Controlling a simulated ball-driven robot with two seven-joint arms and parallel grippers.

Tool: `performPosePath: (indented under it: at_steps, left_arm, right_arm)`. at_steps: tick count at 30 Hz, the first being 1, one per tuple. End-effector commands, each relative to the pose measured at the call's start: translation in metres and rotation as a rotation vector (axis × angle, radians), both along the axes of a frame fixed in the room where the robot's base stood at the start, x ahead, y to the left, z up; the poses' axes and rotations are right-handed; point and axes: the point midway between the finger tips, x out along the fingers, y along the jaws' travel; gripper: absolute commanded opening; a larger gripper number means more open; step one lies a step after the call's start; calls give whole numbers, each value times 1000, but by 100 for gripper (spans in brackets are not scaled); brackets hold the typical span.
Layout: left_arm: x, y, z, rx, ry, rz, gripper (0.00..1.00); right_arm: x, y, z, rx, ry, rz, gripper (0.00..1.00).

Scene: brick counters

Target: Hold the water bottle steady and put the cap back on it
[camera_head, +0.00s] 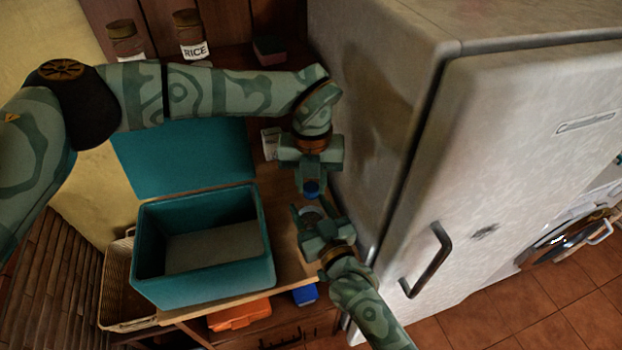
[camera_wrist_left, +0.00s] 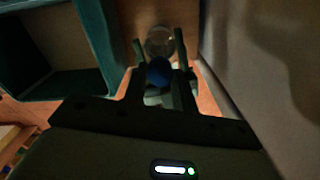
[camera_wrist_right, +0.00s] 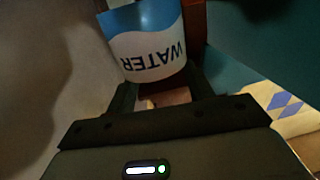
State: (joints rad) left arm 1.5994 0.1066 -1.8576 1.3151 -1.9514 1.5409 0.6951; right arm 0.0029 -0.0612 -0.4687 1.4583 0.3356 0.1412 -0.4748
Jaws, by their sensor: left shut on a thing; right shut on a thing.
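The blue cap (camera_head: 311,188) is held between the fingers of my left gripper (camera_head: 311,180). It also shows as a dark blue round thing in the left wrist view (camera_wrist_left: 158,71). The water bottle (camera_head: 312,214) is gripped by my right gripper (camera_head: 311,208). Its blue and white WATER label (camera_wrist_right: 146,42) fills the top of the right wrist view. The bottle's clear round top (camera_wrist_left: 160,40) lies just beyond the cap in the left wrist view. Cap and bottle look close but apart. The label's lettering is upside down in the right wrist view.
An open teal cooler box (camera_head: 200,287) stands on the wooden counter to the left. The fridge (camera_head: 400,130) stands close on the right, leaving a narrow gap. A wicker basket (camera_head: 112,290) is beside the box.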

Motion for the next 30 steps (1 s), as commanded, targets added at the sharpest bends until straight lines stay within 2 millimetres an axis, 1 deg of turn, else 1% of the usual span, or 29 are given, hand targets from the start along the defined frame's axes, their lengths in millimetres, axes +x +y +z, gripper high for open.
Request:
performPosePath:
  at_steps: [1,6,9,12,17,18,19,20,27,30]
  left_arm:
    - [1,0,1,2,-3,-152,6]
    - [1,0,1,0,-1,-715,6]
    - [1,0,0,0,1,-1001,6]
    - [1,0,0,-1,1,-1207,6]
    - [1,0,0,-1,1,-1207,6]
    - [1,0,0,-1,1,-1206,38]
    - [1,0,0,-1,1,-1206,47]
    - [1,0,0,-2,1,-1206,49]
    - [1,0,0,-2,2,-1205,49]
    - [1,0,3,-2,1,-1205,49]
  right_arm:
    - [0,-1,-1,-1,2,-1,0]
    - [0,-1,-1,-1,3,-1,0]
    - [0,-1,-1,-1,3,-1,0]
    - [0,-1,-1,-1,3,-1,0]
    - [0,-1,-1,-1,3,-1,0]
    - [0,-1,-1,-1,3,-1,0]
    - [0,-1,-1,-1,3,-1,0]
    - [0,-1,-1,-1,3,-1,0]
    - [0,-1,-1,-1,3,0,0]
    - [0,-1,-1,-1,3,0,0]
